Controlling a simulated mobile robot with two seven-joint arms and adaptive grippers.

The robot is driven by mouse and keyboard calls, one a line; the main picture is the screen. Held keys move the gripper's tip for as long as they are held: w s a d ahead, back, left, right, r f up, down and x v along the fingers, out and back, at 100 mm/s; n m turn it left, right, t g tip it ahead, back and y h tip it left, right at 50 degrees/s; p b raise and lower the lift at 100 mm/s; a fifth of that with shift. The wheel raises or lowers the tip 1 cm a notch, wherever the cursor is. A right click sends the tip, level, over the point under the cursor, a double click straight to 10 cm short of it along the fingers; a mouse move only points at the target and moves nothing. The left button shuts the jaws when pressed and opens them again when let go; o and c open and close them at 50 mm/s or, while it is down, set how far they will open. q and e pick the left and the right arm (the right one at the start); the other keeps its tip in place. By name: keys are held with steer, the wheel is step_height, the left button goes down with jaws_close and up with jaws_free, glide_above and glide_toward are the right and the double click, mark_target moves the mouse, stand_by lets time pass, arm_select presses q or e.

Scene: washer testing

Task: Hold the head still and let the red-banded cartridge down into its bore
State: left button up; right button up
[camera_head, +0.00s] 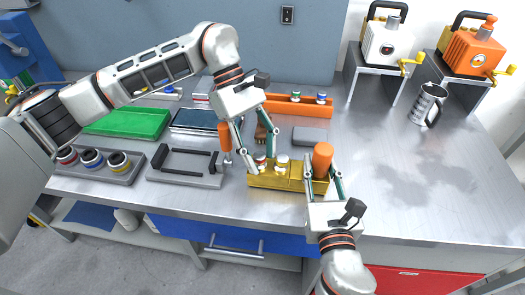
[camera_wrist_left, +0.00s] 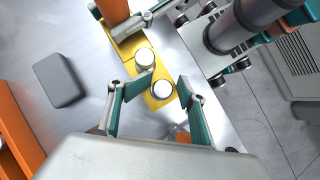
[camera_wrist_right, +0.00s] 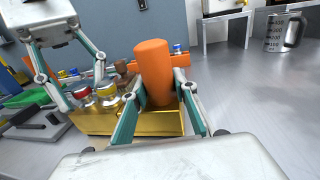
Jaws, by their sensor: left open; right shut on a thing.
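The gold-coloured head (camera_head: 290,181) sits near the table's front edge. The red-banded cartridge (camera_wrist_right: 83,92) stands upright at the head's left end, its band visible above the head; how deep it sits is hidden. My left gripper (camera_head: 260,156) is open, its fingers on either side of this cartridge. Its pale round top (camera_wrist_left: 162,90) lies between the fingertips in the left wrist view. A yellow-banded cartridge (camera_head: 282,161) stands beside it. My right gripper (camera_head: 323,180) is shut on the orange cylinder (camera_head: 322,157) at the head's right end.
Left of the head are a dark fixture (camera_head: 186,179) and a grey tray (camera_head: 122,176) with several banded cartridges. An orange rack (camera_head: 297,111) and a grey block (camera_head: 309,136) lie behind. Pumps (camera_head: 388,45) and a metal mug (camera_head: 427,104) stand right. The right tabletop is mostly clear.

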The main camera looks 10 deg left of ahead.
arm_select(q)
steer(key=shift+s+a+f, duration=0.1)
steer(key=shift+a+f, duration=0.05)
steer(key=shift+f, duration=0.45)
arm_select(e)
steer(key=shift+w+d+f, duration=0.15)
steer(key=shift+f, duration=0.05)
arm_select(q)
steer(key=v, duration=1.3)
steer(key=shift+d+r, duration=0.15)
steer(key=shift+d, duration=0.1)
steer(key=shift+s+d, duration=0.1)
steer(key=shift+d, duration=0.05)
arm_select(e)
steer(key=shift+a, duration=0.2)
steer(key=shift+c, duration=0.2)
steer(key=shift+o, duration=0.2)
steer(key=o, duration=0.9)
steer(key=shift+c, duration=0.2)
steer(key=shift+o, duration=0.9)
steer(key=shift+d, duration=0.1)
